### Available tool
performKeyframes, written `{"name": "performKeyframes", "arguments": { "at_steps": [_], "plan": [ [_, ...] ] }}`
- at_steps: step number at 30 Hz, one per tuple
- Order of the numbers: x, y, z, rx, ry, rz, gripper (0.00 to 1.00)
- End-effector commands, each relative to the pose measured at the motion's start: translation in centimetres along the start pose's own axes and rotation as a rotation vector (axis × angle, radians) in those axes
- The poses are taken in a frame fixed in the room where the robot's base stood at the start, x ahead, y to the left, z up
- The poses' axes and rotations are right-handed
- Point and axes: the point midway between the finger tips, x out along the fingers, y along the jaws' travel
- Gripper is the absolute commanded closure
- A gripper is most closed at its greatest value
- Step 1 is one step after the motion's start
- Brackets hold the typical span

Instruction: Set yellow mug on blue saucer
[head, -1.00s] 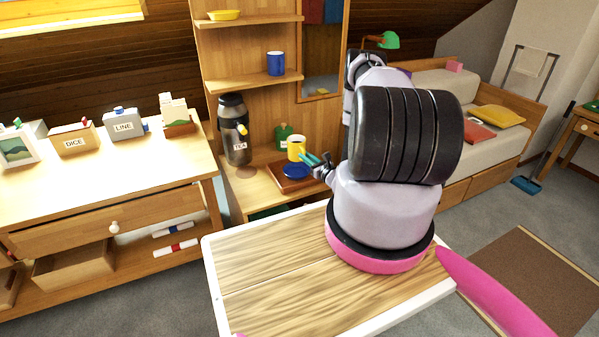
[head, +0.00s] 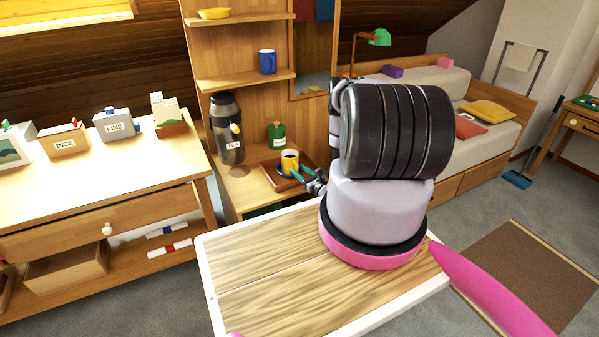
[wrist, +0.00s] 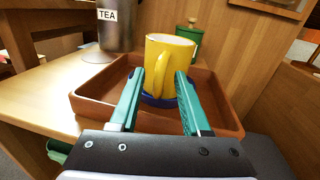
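The yellow mug (head: 290,163) stands upright on the blue saucer (wrist: 151,101), which is mostly hidden under it. The saucer lies in the brown wooden tray (wrist: 86,98). In the wrist view the mug (wrist: 178,55) has its handle turned toward me. My gripper (wrist: 160,73) is open, with one green finger on each side of the handle and gaps between them. In the head view the gripper (head: 304,175) is at the mug's near right side, partly hidden by my arm.
A tea dispenser (head: 226,128) stands left of the tray and a green container (head: 277,135) behind it. Shelves above hold a blue mug (head: 267,61) and a yellow dish (head: 214,13). The tray's raised rim surrounds the saucer.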

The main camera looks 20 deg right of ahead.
Motion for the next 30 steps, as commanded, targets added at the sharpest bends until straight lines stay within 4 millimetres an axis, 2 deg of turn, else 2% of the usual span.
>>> {"name": "performKeyframes", "arguments": {
  "at_steps": [7, 11, 24, 30],
  "plan": [
    [-0.1, 0.0, 0.0, 0.0, 0.0, -0.001, 0.53],
    [-1.2, -0.1, -0.1, 0.002, 0.003, -0.002, 0.53],
    [-9.9, -0.1, 0.0, 0.004, 0.002, -0.005, 0.53],
    [-11.8, 0.0, 0.0, 0.001, 0.001, -0.002, 0.53]
  ]
}}
